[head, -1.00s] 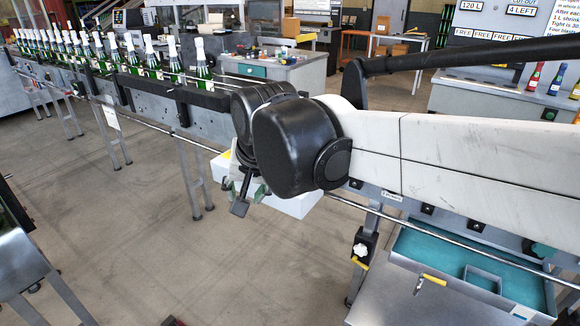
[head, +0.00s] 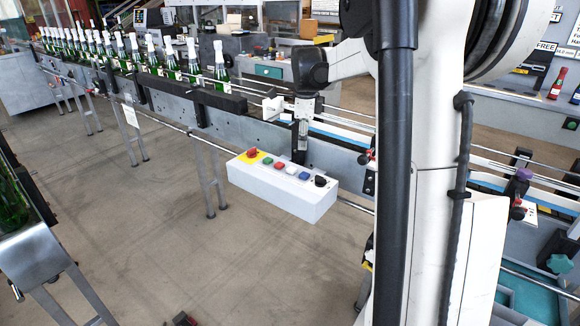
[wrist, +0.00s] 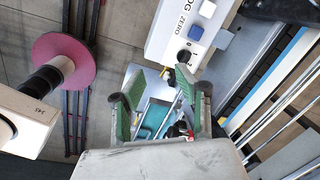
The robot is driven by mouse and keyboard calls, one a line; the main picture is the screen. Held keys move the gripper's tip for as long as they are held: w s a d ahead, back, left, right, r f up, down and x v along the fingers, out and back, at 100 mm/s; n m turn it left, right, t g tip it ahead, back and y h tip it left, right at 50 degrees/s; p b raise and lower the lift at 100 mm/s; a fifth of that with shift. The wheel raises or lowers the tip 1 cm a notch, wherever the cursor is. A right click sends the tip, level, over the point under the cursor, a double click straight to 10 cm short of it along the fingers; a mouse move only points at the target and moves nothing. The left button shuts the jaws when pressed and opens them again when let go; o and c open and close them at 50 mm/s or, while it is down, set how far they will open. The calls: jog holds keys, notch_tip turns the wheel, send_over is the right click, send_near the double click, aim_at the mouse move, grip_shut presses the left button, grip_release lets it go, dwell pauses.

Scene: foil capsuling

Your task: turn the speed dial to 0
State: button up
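The white control box (head: 270,197) is mounted on the front of the conveyor. A black dial (head: 320,181), which looks like the speed dial, is at the right end of its top. In the wrist view the dial (wrist: 183,56) shows near the box's end, below a blue button; its setting is too small to read. My gripper (head: 299,158) points down just behind the box, left of the dial and apart from it. In the wrist view my gripper (wrist: 163,103) has its two green-padded fingers spread, with nothing between them.
A red button on a yellow plate (head: 252,154) and several coloured buttons share the box top. Foil-topped bottles (head: 220,65) line the conveyor at the left. Rails (head: 350,115) run behind my gripper. The floor in front of the box is clear.

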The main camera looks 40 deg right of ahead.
aim_at(321, 177)
jog(key=w+d+f+m+g, duration=0.1)
jog(key=d+f+m, duration=0.2)
jog(key=d, duration=0.2)
jog(key=w+d+f+m, duration=0.1)
jog(key=d+f+m, duration=0.2)
jog(key=d, duration=0.2)
jog(key=shift+y, duration=0.3)
notch_tip(321, 177, down, 13)
jog(key=shift+w+d+f, duration=0.1)
jog(key=shift+d+f, duration=0.05)
jog(key=shift+f, duration=0.05)
grip_shut()
